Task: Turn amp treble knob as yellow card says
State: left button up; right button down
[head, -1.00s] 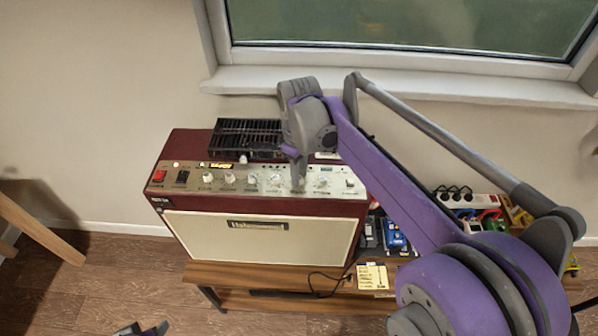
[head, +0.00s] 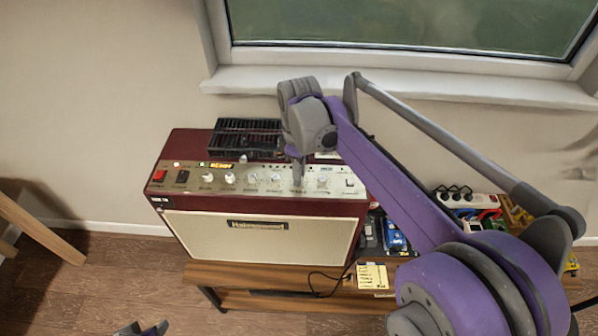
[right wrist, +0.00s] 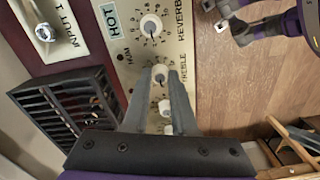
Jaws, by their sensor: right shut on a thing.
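The maroon amp (head: 263,234) has a cream front and a silver control panel with a row of white knobs. My right gripper (head: 298,183) reaches down onto this panel. In the right wrist view its two fingers (right wrist: 163,72) are shut on the white treble knob (right wrist: 159,75), beside the word TREBLE. The knob's own pointer is too small to read surely. The yellow card (head: 373,276) lies at the bench's front edge, right of the amp; its writing is too small to read. My left gripper (head: 140,328) shows at the bottom edge, fingers apart and empty.
The reverb knob (right wrist: 151,26) is close beside the treble knob, and more knobs line the other side. A black vented box (head: 247,138) sits on the amp's top. Pedals (head: 396,238) and a power strip (head: 468,199) lie to the right. A window is behind.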

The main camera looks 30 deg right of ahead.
jog(key=c, duration=0.7)
grip_release()
notch_tip(320, 180, up, 11)
jog(key=shift+f+p, duration=0.1)
jog(key=shift+p, duration=0.25)
jog(key=s+a+f+m+t, duration=0.2)
jog(key=s+f+m, duration=0.1)
jog(key=s+f, duration=0.2)
jog(key=s+a+f+m+t, duration=0.1)
jog(key=s+a+f+m, duration=0.1)
jog(key=s+f, duration=0.3)
jog(key=s+a+f+m+t, duration=0.2)
jog(key=s+f, duration=0.3)
jog(key=f, duration=0.3)
jog(key=shift+s+a+m+t, duration=0.3)
jog(key=shift+a+m, duration=0.35)
jog(key=shift+m, duration=0.15)
